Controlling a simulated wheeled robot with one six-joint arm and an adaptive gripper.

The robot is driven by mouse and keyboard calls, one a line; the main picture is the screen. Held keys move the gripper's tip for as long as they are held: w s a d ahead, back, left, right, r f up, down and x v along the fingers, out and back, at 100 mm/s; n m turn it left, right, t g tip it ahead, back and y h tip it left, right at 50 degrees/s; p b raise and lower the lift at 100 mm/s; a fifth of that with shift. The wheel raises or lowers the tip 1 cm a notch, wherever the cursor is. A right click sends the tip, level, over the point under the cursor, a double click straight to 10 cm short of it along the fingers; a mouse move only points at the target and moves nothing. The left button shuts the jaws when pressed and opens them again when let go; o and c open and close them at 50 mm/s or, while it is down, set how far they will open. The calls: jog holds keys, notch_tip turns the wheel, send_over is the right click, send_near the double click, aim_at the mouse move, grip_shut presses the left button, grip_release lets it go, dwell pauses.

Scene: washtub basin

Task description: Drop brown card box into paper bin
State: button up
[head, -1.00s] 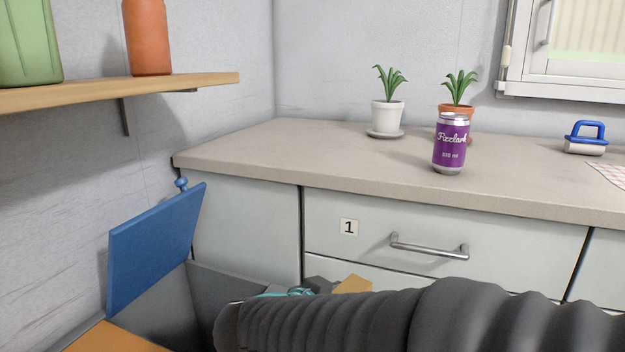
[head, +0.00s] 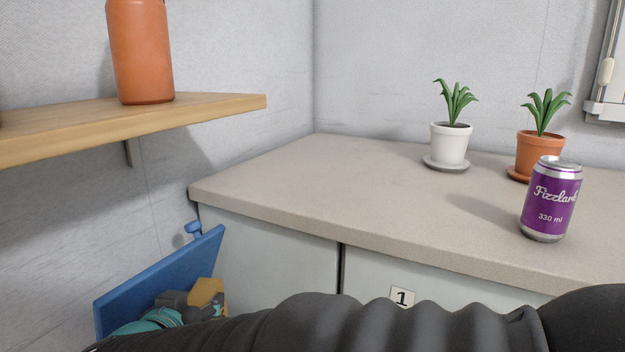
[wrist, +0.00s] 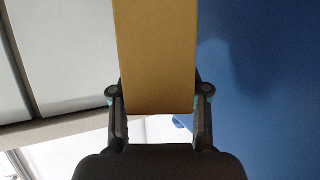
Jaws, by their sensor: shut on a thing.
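The brown card box (wrist: 155,55) is held between the two fingers of my gripper (wrist: 160,103) in the wrist view. In the head view, part of the box (head: 207,291) and my gripper (head: 175,308) show in front of a raised blue lid (head: 150,283) at the lower left. The lid also fills the right side of the wrist view (wrist: 265,80). It looks like the bin's open lid. The bin's body and opening are hidden behind my arm or below the head view, so I cannot tell whether the box is over the opening.
A countertop (head: 330,190) above pale cabinets carries a purple can (head: 549,200), a white-potted plant (head: 450,145) and a terracotta-potted plant (head: 538,145). A wooden shelf (head: 215,108) with an orange bottle (head: 140,50) juts from the left wall, above the lid.

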jog(key=f+b, duration=0.2)
jog(key=f, duration=0.1)
jog(key=f+b, duration=0.1)
jog(key=shift+s+a+f, duration=0.35)
jog(key=shift+f, duration=0.05)
jog(key=shift+f+b, duration=0.6)
jog(key=shift+b, duration=0.2)
jog(key=o, duration=1.3)
jog(key=shift+o, duration=0.2)
jog(key=shift+r, duration=0.1)
jog(key=v, duration=1.2)
jog(key=shift+d, duration=0.2)
